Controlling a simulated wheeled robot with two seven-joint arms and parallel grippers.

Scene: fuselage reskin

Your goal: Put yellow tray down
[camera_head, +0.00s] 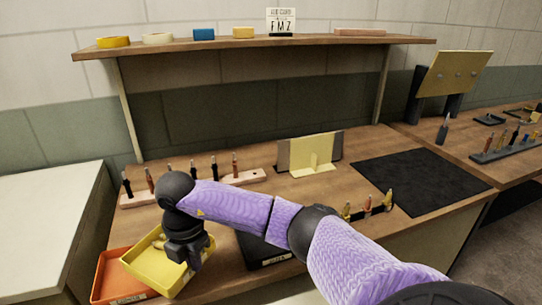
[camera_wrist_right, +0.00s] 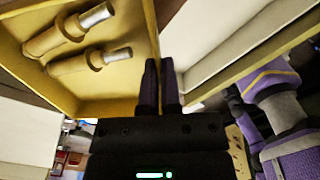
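The yellow tray (camera_head: 152,268) is at the lower left in the head view, overlapping the orange tray (camera_head: 108,282). Whether it touches the orange tray or hangs above it, I cannot tell. My right gripper (camera_head: 190,257) is at the yellow tray's right side. In the right wrist view the two dark fingers (camera_wrist_right: 161,88) are close together on the wall of the yellow tray (camera_wrist_right: 112,85). My left gripper is in neither view.
A black tray (camera_head: 262,252) stands right of the yellow one on the wooden bench (camera_head: 350,148). Racks of tools (camera_head: 245,177) stand behind my right arm. A yellow fixture (camera_head: 313,162) and a dark mat (camera_head: 422,178) lie further right; the mat is bare.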

